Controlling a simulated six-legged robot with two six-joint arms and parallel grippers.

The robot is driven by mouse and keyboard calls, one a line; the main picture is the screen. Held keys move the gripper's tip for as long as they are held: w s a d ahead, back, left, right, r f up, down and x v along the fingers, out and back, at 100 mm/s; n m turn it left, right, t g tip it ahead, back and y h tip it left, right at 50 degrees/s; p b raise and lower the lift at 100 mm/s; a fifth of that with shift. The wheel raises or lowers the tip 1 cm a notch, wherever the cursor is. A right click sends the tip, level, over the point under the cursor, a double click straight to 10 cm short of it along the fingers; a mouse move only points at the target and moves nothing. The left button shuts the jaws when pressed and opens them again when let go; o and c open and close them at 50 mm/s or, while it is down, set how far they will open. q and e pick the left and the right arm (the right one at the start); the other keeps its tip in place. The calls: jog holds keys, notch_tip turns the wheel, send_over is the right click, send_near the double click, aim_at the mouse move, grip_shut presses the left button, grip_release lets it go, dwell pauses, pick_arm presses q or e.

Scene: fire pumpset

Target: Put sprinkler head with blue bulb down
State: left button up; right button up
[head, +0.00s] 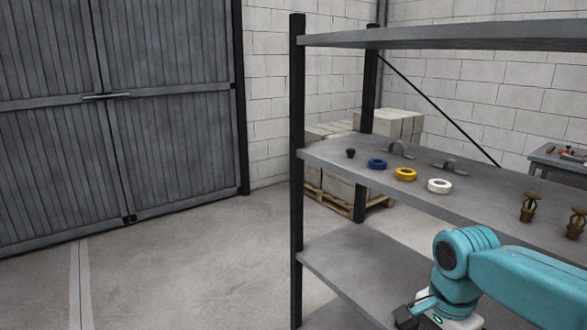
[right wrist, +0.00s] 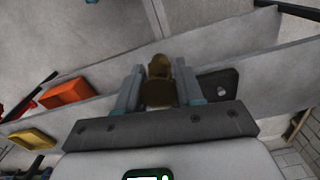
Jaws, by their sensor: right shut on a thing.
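My right gripper (right wrist: 160,82) is shut on a brass sprinkler head (right wrist: 159,92), which sits between its two fingers in the right wrist view. The colour of its bulb cannot be made out. In the head view my right arm comes in from the lower right, in front of the shelf rack, and the held head is not visible there. Two other brass sprinkler heads stand upright on the middle shelf (head: 470,205), one nearer the middle (head: 529,207) and one at the right edge (head: 575,224); their bulb colours are too small to tell. My left gripper is not in view.
Blue (head: 377,164), yellow (head: 405,174) and white (head: 439,186) tape rolls lie on the middle shelf, with grey clamps behind. The lower shelf (head: 345,270) looks bare where visible. An orange bin (right wrist: 67,92) and a yellow bin (right wrist: 32,138) show in the right wrist view.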

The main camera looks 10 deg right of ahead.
jog(key=w+a+f+n, duration=0.3)
jog(key=a+f+n, duration=0.7)
jog(key=f+n, duration=0.4)
jog(key=shift+w+a+f, duration=0.2)
jog(key=shift+w+a, duration=0.05)
jog(key=shift+w, duration=0.15)
